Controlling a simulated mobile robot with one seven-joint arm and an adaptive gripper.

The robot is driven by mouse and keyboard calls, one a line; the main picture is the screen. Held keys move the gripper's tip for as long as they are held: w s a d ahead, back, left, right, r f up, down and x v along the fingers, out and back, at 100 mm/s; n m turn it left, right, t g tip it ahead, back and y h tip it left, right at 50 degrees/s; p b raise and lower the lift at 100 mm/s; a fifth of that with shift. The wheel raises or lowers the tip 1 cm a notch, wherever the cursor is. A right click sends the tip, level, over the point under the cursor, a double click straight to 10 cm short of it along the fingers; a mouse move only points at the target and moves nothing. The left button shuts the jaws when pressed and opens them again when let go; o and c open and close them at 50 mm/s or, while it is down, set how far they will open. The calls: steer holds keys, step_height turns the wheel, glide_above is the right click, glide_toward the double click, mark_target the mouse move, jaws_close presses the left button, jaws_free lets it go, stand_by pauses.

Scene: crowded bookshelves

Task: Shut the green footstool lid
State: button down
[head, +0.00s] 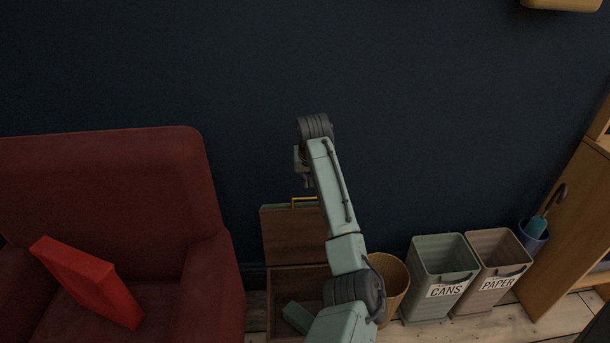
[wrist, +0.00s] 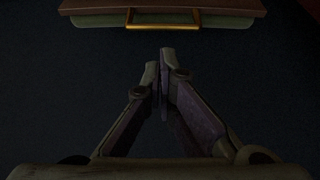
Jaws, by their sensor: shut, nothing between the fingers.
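The footstool lid (head: 283,238) stands raised against the dark wall, its brown inner face toward me and a thin green edge on top. A gold handle (head: 304,200) is on that edge. The footstool box (head: 285,272) below is open, with a grey-green object (head: 297,317) inside; my arm hides its right part. In the wrist view the lid (wrist: 215,7) crosses the top, with its handle (wrist: 162,19) near the middle. My gripper (head: 307,184) is shut and empty, just above the handle in the head view; its fingertips (wrist: 162,58) appear apart from the handle in the wrist view.
A red armchair (head: 212,262) with a red book-like block (head: 88,281) stands close on the left. On the right are a wicker basket (head: 393,284), a CANS bin (head: 441,264), a PAPER bin (head: 498,261) and a blue umbrella holder (head: 533,238). The wall (head: 420,120) above is bare.

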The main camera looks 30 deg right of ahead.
steer(key=p, duration=0.1)
glide_above(307, 204)
step_height(307, 204, down, 7)
steer(key=shift+w+f, duration=0.1)
stand_by(0.3)
